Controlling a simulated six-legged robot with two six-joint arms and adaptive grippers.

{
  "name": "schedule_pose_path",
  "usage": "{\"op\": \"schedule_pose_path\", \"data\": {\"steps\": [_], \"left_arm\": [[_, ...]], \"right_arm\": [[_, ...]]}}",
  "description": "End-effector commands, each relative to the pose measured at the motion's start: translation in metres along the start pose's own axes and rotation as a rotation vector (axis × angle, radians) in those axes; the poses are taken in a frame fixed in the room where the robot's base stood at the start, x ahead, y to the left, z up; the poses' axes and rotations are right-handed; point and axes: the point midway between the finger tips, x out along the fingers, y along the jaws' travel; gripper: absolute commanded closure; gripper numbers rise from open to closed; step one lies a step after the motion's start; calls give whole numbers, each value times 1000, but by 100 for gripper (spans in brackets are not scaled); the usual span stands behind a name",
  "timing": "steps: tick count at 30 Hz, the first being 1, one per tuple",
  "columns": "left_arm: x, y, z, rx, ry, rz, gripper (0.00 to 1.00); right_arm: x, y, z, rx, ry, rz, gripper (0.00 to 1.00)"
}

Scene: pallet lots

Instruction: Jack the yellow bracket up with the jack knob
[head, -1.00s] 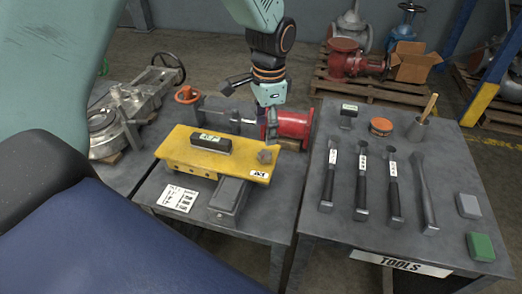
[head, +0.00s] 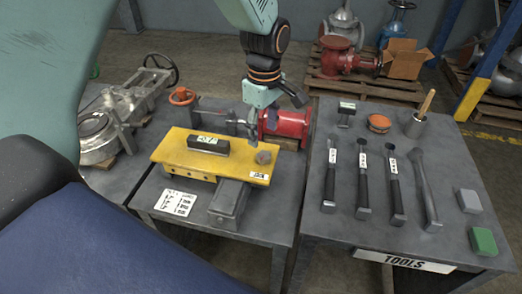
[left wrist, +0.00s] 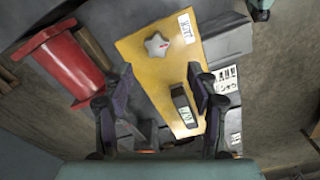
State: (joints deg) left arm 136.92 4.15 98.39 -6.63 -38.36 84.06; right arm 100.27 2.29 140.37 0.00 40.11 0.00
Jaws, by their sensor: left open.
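The yellow bracket (head: 185,158) lies on the left grey table and also shows in the left wrist view (left wrist: 147,72). The grey star-shaped jack knob (head: 263,157) sits on its right end, next to a white label; the wrist view shows the knob (left wrist: 157,45) beyond my fingers. A black block with a labelled top (head: 209,145) rests on the bracket. My left gripper (head: 277,118) is open and empty above the bracket's right end, its fingers spread. In the wrist view its fingers (left wrist: 158,85) frame the bracket, apart from the knob. My right gripper is out of view.
A red flanged pipe (head: 287,127) stands just behind the knob. A grey block (head: 229,200) and a white card (head: 176,202) are in front of the bracket. The tool table (head: 330,232) with several tools stands right, across a narrow gap.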

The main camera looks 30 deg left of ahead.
Motion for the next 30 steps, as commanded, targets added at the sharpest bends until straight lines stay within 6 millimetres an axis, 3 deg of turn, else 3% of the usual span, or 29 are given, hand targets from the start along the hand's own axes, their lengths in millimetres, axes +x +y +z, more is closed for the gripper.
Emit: {"op": "schedule_pose_path", "data": {"steps": [9,15,23,30], "left_arm": [[0,0,2,-680,-10,-2,42],[0,0,3,-1034,-11,-4,42],[4,0,3,-1203,-10,-6,42],[38,0,3,-1203,-10,-8,42]], "right_arm": [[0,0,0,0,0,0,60],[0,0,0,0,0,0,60],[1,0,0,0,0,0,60],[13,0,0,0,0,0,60]]}}
